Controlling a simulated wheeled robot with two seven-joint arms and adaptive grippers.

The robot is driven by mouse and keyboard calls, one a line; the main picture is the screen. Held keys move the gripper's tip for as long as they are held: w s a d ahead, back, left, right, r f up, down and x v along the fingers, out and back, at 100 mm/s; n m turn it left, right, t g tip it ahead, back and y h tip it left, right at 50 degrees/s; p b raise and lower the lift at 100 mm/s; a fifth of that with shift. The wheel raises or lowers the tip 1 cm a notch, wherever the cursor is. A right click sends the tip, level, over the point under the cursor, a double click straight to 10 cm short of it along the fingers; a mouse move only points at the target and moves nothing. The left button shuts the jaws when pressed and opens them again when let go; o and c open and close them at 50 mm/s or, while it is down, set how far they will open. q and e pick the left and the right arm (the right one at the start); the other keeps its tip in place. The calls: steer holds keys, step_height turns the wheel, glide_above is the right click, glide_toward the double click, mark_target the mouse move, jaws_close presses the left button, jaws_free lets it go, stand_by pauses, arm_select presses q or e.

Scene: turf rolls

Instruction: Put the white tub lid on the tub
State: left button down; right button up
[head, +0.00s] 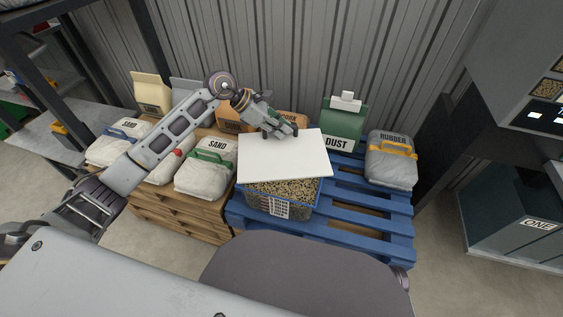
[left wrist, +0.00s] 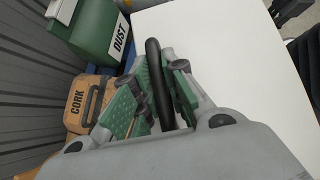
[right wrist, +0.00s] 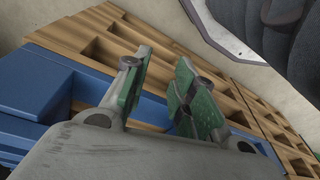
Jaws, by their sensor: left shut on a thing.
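The white tub lid (head: 285,162) is a flat white panel over the back of the tub (head: 279,205). The tub is full of brown pellets, and its front part shows uncovered below the lid's near edge. The lid appears raised and shifted back from the tub. My left gripper (head: 284,132) is shut on the lid's black handle (left wrist: 157,75) near its back edge. The lid's white face (left wrist: 220,50) fills much of the left wrist view. My right gripper (right wrist: 160,85) is open and empty, with its green pads apart; it does not show in the head view.
The tub stands on a blue pallet (head: 373,222). Behind are a green DUST container (head: 343,120) and an orange CORK bag (left wrist: 88,100). A RUBBER bag (head: 391,165) is at right. SAND bags (head: 205,170) lie on a wooden pallet (head: 180,215) at left.

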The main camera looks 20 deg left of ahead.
mark_target(275, 139)
arm_select(q)
step_height(275, 139, down, 5)
steer(key=shift+r+b, duration=0.2)
steer(key=shift+b, duration=0.2)
steer(key=shift+f, duration=0.55)
arm_select(e)
steer(key=shift+w+a+r, duration=0.15)
steer(key=shift+w+r, duration=0.15)
steer(key=shift+r, duration=0.45)
steer(key=shift+s, duration=0.15)
arm_select(q)
steer(key=shift+f, duration=0.55)
steer(key=shift+f+b, duration=0.35)
steer(key=shift+f, duration=1)
steer(key=c, duration=1.5)
jaws_free()
steer(key=shift+o, duration=0.2)
arm_select(e)
steer(key=shift+a+r, duration=0.1)
steer(key=shift+r, duration=0.25)
